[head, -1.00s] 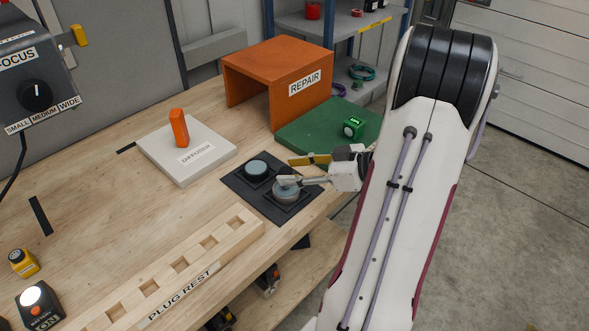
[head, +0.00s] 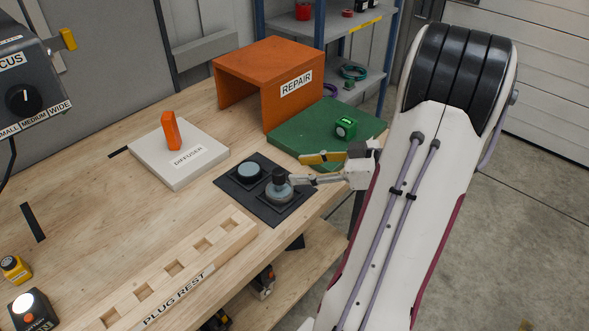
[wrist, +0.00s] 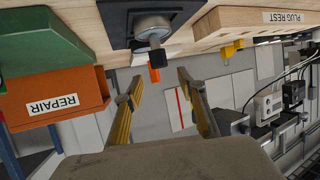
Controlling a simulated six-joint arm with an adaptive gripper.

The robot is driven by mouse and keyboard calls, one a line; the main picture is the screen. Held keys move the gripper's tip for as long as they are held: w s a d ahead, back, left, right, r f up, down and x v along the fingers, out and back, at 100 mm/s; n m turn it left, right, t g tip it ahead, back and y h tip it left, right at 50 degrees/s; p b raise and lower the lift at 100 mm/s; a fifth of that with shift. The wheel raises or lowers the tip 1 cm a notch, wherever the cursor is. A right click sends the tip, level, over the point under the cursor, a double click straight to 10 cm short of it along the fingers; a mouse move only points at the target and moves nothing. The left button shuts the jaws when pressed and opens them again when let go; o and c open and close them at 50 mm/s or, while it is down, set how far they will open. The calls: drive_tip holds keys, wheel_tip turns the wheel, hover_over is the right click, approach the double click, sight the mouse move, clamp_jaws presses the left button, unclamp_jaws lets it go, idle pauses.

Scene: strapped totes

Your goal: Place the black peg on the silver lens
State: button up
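The black peg (head: 278,176) stands upright on the silver lens (head: 280,192), the nearer of two round lenses on the dark mat (head: 236,189). In the wrist view the silver lens (wrist: 153,32) is near the top, with the dark peg (wrist: 158,59) pointing toward me between the fingers' directions. My gripper (head: 298,169) is open just right of the peg, its two fingers spread and apparently clear of it. The wrist view also shows the fingers (wrist: 160,77) apart with nothing held between them.
A second lens (head: 249,171) sits behind the silver one. An orange peg (head: 171,131) stands on the white diffuser board (head: 187,179). The orange repair cover (head: 283,62), green board (head: 300,148) and plug rest (head: 150,290) surround the mat.

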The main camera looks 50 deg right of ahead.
drive_tip(key=v, duration=0.6)
drive_tip(key=shift+s+r, duration=0.15)
drive_tip(key=shift+s, duration=0.2)
drive_tip(key=shift+d, duration=0.15)
drive_tip(key=shift+w, duration=0.15)
drive_tip(key=w+d+r+m+h, duration=0.1)
drive_tip(key=w+r+h, duration=0.95)
drive_tip(key=w, duration=0.55)
drive_tip(key=a+r+m, duration=0.2)
drive_tip(key=a+r, duration=0.2)
drive_tip(key=r, duration=0.1)
drive_tip(key=s+a+f+g+y, duration=0.1)
drive_tip(key=s+a+f+g, duration=0.1)
drive_tip(key=s+a, duration=0.4)
drive_tip(key=s+a+f+m+g+y, duration=0.1)
drive_tip(key=s+a+f, duration=0.3)
drive_tip(key=a, duration=1)
drive_tip(key=s+a+f+g+y, duration=0.3)
drive_tip(key=s+a+g, duration=0.1)
drive_tip(key=s+a, duration=0.5)
drive_tip(key=shift+s+a, duration=0.3)
drive_tip(key=shift+a, duration=0.75)
